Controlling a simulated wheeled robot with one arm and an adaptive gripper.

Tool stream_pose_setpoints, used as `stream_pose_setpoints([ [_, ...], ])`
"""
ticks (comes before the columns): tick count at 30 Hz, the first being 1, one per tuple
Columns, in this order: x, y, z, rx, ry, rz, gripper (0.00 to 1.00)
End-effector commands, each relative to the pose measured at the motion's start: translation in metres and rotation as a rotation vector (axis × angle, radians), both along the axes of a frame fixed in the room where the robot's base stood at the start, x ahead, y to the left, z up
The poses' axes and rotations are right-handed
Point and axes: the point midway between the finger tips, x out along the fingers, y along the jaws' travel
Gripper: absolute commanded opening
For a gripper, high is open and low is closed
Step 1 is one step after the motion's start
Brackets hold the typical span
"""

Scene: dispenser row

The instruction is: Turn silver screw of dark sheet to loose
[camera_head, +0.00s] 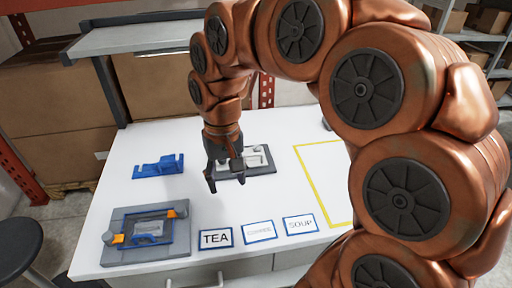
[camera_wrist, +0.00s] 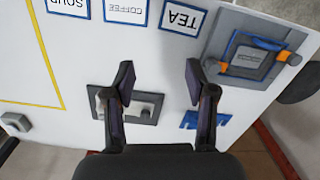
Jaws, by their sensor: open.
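My gripper (camera_head: 224,172) is open and empty above the white table; its two fingers are apart in the wrist view (camera_wrist: 162,76). A grey fixture plate (camera_head: 120,255) lies at the table's front left, also at the top right of the wrist view (camera_wrist: 226,25). It bears a blue frame, a dark grey sheet (camera_head: 148,227) and two orange clips. Which one the task calls the screw I cannot tell. My gripper is right of the fixture, touching nothing.
A blue bracket (camera_head: 158,166) lies behind the fixture. A dark plate (camera_head: 262,170) with pale parts is behind my gripper. TEA (camera_head: 215,239), COFFEE (camera_head: 259,231) and SOUP (camera_head: 300,224) cards line the front. A yellow outline (camera_head: 312,188) is at right. Bare table separates fixture and gripper.

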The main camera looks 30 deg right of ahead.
Motion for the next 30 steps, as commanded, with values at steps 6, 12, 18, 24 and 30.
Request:
stream_pose_setpoints([
  [6,0.076,-0.033,-0.003,0.013,-0.031,-0.159,0.56],
  [12,0.134,-0.079,-0.015,0.012,-0.044,-0.348,0.56],
  [18,0.178,-0.138,-0.037,-0.008,-0.047,-0.564,0.56],
  [24,0.198,-0.191,-0.057,-0.038,-0.046,-0.747,0.56],
  [30,0.203,-0.215,-0.067,-0.058,-0.042,-0.829,0.56],
])
